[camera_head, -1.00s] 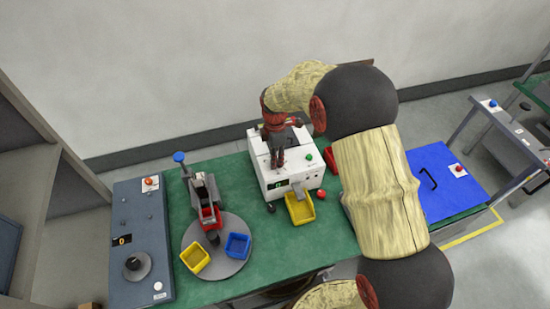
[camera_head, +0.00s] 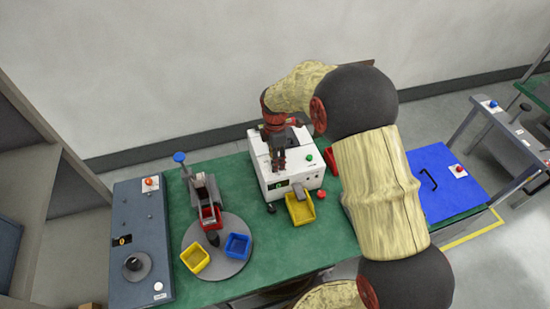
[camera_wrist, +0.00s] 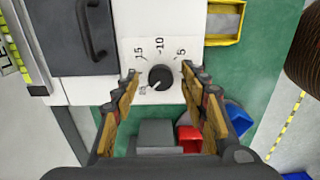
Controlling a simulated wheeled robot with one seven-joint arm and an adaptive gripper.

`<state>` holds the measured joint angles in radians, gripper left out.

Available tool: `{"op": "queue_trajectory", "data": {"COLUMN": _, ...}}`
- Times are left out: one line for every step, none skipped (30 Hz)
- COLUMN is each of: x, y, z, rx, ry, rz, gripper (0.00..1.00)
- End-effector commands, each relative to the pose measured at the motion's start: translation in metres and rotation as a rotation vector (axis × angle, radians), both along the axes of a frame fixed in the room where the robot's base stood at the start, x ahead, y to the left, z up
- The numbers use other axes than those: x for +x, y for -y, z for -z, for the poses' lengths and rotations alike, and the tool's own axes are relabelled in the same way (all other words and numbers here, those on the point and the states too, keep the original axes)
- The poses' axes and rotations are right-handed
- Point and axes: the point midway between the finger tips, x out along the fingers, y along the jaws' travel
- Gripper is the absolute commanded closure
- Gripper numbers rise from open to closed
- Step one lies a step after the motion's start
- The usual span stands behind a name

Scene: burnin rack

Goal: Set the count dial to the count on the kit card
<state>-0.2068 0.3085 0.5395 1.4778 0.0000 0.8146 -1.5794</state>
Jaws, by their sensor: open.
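The count dial is a round black knob (camera_wrist: 161,77) on the white face of the counting machine (camera_head: 292,176). Figures 15, 10 and 5 stand around it, and a smaller figure at lower left is hard to read. The knob's pale mark points to lower left, towards that figure. My gripper (camera_wrist: 160,80) is open, with one finger on each side of the knob in the wrist view; I cannot tell whether they touch it. In the head view my gripper (camera_head: 279,163) is over the machine's top and hides the dial. I cannot make out a kit card.
A yellow bin (camera_head: 300,209) stands at the machine's front. A turntable (camera_head: 216,272) with yellow, blue and red bins is to the left, beside a grey control panel (camera_head: 140,210). A dark lid with a handle (camera_wrist: 92,30) adjoins the dial.

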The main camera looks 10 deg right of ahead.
Motion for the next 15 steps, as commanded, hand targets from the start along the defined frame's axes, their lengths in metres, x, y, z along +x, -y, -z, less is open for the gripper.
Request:
{"op": "queue_trajectory", "data": {"x": 0.000, "y": 0.000, "z": 0.000, "rx": 0.000, "ry": -0.001, "rz": 0.000, "gripper": 0.57}}
{"op": "queue_trajectory", "data": {"x": 0.000, "y": 0.000, "z": 0.000, "rx": 0.000, "ry": -0.001, "rz": 0.000, "gripper": 0.57}}
{"op": "queue_trajectory", "data": {"x": 0.000, "y": 0.000, "z": 0.000, "rx": 0.000, "ry": -0.001, "rz": 0.000, "gripper": 0.57}}
{"op": "queue_trajectory", "data": {"x": 0.000, "y": 0.000, "z": 0.000, "rx": 0.000, "ry": -0.001, "rz": 0.000, "gripper": 0.57}}
{"op": "queue_trajectory", "data": {"x": 0.000, "y": 0.000, "z": -0.001, "rx": 0.000, "ry": 0.000, "rz": 0.000, "gripper": 0.57}}
{"op": "queue_trajectory", "data": {"x": 0.000, "y": 0.000, "z": -0.002, "rx": 0.000, "ry": 0.000, "rz": 0.000, "gripper": 0.57}}
{"op": "queue_trajectory", "data": {"x": 0.000, "y": 0.000, "z": -0.004, "rx": 0.000, "ry": 0.000, "rz": 0.000, "gripper": 0.57}}
{"op": "queue_trajectory", "data": {"x": 0.000, "y": 0.000, "z": -0.007, "rx": 0.000, "ry": 0.000, "rz": 0.000, "gripper": 0.57}}
{"op": "queue_trajectory", "data": {"x": 0.000, "y": 0.000, "z": -0.012, "rx": 0.000, "ry": 0.001, "rz": 0.000, "gripper": 0.57}}
{"op": "queue_trajectory", "data": {"x": 0.001, "y": 0.000, "z": -0.016, "rx": 0.000, "ry": 0.002, "rz": 0.000, "gripper": 0.57}}
{"op": "queue_trajectory", "data": {"x": 0.001, "y": 0.000, "z": -0.021, "rx": 0.001, "ry": 0.003, "rz": 0.000, "gripper": 0.57}}
{"op": "queue_trajectory", "data": {"x": 0.001, "y": 0.000, "z": -0.028, "rx": 0.000, "ry": 0.002, "rz": 0.000, "gripper": 0.57}}
{"op": "queue_trajectory", "data": {"x": 0.001, "y": 0.000, "z": -0.034, "rx": 0.001, "ry": 0.003, "rz": 0.000, "gripper": 0.57}}
{"op": "queue_trajectory", "data": {"x": 0.001, "y": 0.000, "z": -0.041, "rx": 0.001, "ry": 0.004, "rz": 0.000, "gripper": 0.57}}
{"op": "queue_trajectory", "data": {"x": 0.001, "y": 0.000, "z": -0.049, "rx": 0.001, "ry": 0.003, "rz": 0.000, "gripper": 0.57}}
